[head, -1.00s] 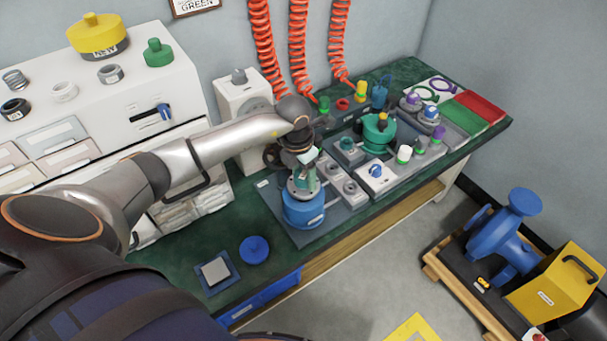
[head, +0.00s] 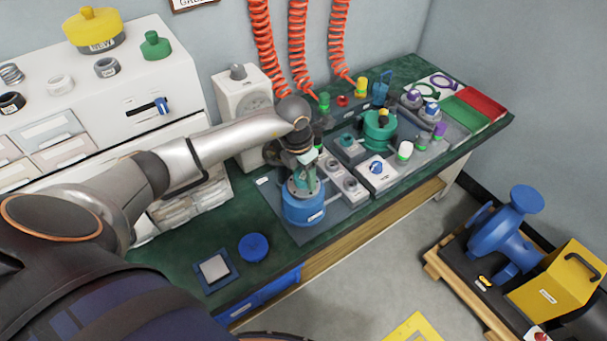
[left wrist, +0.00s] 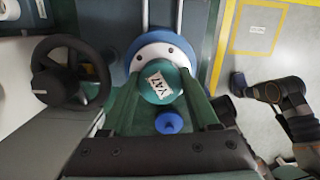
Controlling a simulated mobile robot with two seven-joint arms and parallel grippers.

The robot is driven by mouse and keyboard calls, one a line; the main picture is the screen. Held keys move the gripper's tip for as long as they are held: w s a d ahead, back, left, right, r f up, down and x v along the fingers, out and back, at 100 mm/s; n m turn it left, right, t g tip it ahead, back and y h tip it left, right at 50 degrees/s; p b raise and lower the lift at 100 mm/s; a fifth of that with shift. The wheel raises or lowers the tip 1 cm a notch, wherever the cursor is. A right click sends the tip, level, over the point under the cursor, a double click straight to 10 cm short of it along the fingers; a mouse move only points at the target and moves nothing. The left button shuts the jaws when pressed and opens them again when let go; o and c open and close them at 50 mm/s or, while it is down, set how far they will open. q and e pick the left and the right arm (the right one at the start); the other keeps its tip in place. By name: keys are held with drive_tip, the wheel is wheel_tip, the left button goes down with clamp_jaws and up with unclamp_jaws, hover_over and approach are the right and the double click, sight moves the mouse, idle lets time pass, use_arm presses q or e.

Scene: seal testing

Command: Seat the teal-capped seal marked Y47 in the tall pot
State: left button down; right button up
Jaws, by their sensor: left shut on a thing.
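My left gripper (head: 304,186) is shut on the teal-capped seal (left wrist: 160,84), whose white label reads Y47. In the left wrist view the cap sits between the two green-toned fingers. Directly beneath is a blue pot (head: 304,210) with a pale bolted flange (left wrist: 152,52) on top. The cap lies over the flange's near part in the wrist view. The seal's lower end is hidden, so I cannot tell how deep it is in the pot.
Grey blocks with round sockets (head: 343,178) stand right of the pot. Farther right are a teal pot (head: 379,131) and several capped parts. A blue disc (head: 254,247) and a small square plate (head: 215,269) lie at the near left. A black handwheel (left wrist: 66,72) is close to the gripper.

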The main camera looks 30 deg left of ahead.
use_arm(q)
drive_tip(key=shift+f+b, duration=0.45)
drive_tip(key=shift+f, duration=0.1)
drive_tip(key=shift+c, duration=1.7)
unclamp_jaws()
drive_tip(key=shift+o, duration=1.4)
